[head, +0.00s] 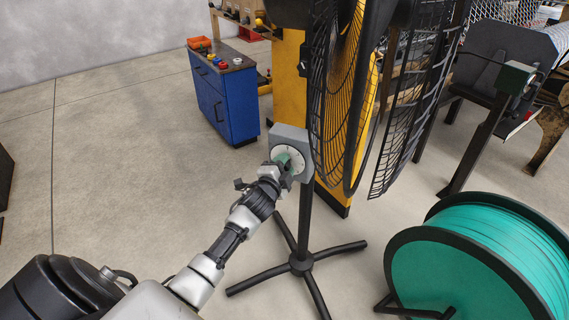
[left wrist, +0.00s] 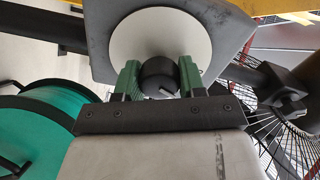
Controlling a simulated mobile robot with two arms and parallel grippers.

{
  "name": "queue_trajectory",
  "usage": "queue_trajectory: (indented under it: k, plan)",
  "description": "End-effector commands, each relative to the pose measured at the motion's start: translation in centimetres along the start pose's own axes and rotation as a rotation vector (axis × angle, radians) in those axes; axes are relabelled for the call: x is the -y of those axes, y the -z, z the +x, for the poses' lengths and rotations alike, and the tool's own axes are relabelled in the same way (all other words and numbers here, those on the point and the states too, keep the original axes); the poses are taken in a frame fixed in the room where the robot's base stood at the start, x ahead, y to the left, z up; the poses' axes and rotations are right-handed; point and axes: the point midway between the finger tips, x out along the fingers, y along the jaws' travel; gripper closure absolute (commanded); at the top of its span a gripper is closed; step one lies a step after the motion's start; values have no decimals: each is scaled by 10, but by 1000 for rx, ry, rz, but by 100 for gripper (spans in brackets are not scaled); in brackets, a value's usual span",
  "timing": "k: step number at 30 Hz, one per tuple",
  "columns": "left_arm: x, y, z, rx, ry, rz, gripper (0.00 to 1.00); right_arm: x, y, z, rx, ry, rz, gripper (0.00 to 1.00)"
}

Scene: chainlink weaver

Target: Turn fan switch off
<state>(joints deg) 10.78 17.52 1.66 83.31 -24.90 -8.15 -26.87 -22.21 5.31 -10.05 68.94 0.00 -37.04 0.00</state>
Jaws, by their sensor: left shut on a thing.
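The fan switch is a dark round knob (left wrist: 158,76) on a pale disc (left wrist: 122,45), set in a grey box (head: 291,136) on the fan's post. The fan (head: 350,95) stands upright, with its black wire cage above and to the right of the box. My left gripper (left wrist: 158,80) has its green fingers on both sides of the knob and is shut on it. In the head view my left gripper (head: 286,167) reaches the disc and mostly hides the knob. My right gripper is in neither view.
A teal wire spool (head: 470,260) stands at the lower right. The fan's black legs (head: 301,264) spread on the floor below the box. A blue cabinet (head: 225,103) stands at the back left.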

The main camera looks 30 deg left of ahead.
Motion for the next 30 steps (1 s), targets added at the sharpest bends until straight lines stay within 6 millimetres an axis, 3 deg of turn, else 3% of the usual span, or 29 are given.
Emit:
queue_trajectory:
  k: [15,30]
  plan:
    - [1,-1,0,-5,-1,-353,84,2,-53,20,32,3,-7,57]
    - [0,-2,0,-7,-1,-429,84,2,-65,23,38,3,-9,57]
